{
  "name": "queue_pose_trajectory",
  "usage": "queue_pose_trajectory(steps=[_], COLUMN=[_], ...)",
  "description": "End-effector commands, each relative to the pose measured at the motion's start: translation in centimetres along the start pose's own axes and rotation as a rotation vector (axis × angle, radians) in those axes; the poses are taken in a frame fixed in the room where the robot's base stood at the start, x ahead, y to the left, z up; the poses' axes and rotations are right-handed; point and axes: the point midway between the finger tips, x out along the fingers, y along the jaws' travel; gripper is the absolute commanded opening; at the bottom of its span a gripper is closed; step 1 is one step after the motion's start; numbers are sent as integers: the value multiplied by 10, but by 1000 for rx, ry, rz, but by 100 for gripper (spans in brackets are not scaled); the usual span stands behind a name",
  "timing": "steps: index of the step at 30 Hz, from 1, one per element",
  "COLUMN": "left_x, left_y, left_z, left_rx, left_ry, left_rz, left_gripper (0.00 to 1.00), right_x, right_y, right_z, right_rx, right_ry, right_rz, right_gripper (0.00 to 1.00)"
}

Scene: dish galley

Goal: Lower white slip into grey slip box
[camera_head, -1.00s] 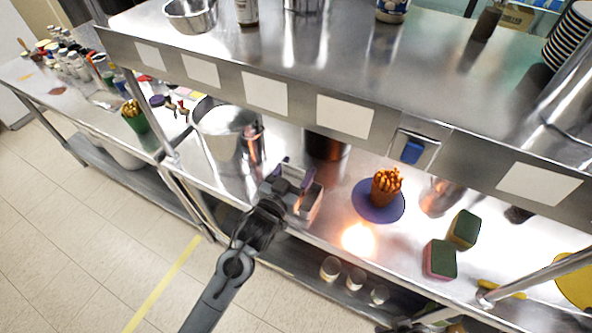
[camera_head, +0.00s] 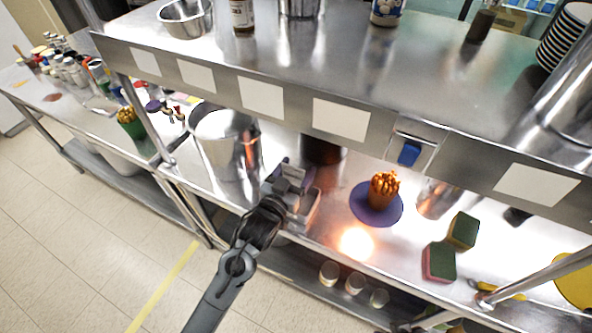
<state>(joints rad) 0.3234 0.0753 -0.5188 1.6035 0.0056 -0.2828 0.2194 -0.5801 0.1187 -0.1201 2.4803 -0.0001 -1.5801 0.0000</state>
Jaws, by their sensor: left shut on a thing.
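My left gripper (camera_head: 289,180) reaches in from below and is shut over the front edge of the counter. The white slip in its jaws is too small and covered to make out. The grey slip box (camera_head: 307,208) is a small open metallic box at the counter's front edge, just below and right of the fingertips. The gripper covers part of it. I cannot tell whether the slip is above the box or inside its mouth. My right gripper is not in view.
A large steel pot (camera_head: 226,142) stands left of the gripper, and a dark pot (camera_head: 322,148) behind it. A purple mat (camera_head: 362,213) holds a cup of fries (camera_head: 383,190) to the right. The upper shelf edge (camera_head: 390,140), with white cards, overhangs the counter.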

Motion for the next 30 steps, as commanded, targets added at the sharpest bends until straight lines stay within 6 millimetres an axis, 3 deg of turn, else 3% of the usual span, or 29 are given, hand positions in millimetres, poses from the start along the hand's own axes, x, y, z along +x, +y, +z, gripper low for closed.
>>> queue_pose_trajectory(steps=[15, 30], left_x=[0, 0], left_y=[0, 0], left_z=[24, 25], left_rx=[0, 0], left_ry=[-1, 0], left_rz=[-1, 0], left_gripper=[43, 43], right_x=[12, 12], right_y=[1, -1], right_z=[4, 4], right_rx=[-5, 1], right_ry=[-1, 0], right_rz=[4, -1], right_gripper=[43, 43])
